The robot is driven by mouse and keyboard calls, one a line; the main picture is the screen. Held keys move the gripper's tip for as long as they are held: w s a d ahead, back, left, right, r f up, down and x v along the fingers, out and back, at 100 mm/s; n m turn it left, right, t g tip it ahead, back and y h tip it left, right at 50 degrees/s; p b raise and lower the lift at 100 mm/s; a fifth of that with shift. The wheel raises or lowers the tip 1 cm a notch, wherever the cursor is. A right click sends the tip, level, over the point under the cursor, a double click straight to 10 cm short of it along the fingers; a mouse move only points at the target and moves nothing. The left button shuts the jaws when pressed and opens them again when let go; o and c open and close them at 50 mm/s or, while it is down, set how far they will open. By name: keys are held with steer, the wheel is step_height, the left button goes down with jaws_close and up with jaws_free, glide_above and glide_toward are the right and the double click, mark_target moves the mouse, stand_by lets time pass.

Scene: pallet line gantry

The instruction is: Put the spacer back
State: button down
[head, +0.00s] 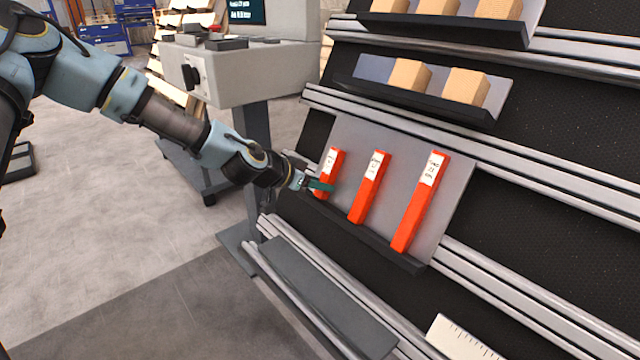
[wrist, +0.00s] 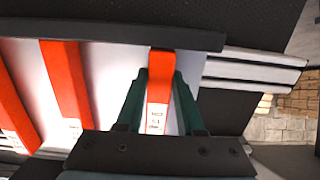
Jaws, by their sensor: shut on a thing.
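Three red-orange spacers with white labels stand on a grey sloped panel (head: 455,200) with a dark ledge along its foot. The left and shortest spacer (head: 334,160) is between the fingers of my gripper (head: 318,186), which is shut on it. In the wrist view the same spacer (wrist: 160,75) lies between the two green fingers (wrist: 158,85), its far end at the dark ledge (wrist: 110,33). I cannot tell whether it touches the ledge. The middle spacer (head: 369,187) and the longest, right spacer (head: 420,200) stand apart from it.
Shelves with wooden blocks (head: 466,86) are above the panel. A grey console (head: 235,75) stands behind my arm at the left. Metal rails (head: 300,290) and a flat grey plate (head: 320,295) lie below, with a white ruled piece (head: 460,342) at lower right.

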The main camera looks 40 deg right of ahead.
steer(key=shift+f, duration=0.15)
steer(key=shift+c, duration=2.2)
jaws_free()
steer(key=shift+a, duration=0.1)
steer(key=p+v, duration=0.2)
steer(key=v, duration=0.8)
steer(key=shift+a+r, duration=0.25)
steer(key=shift+r, duration=0.05)
steer(key=shift+w, duration=0.1)
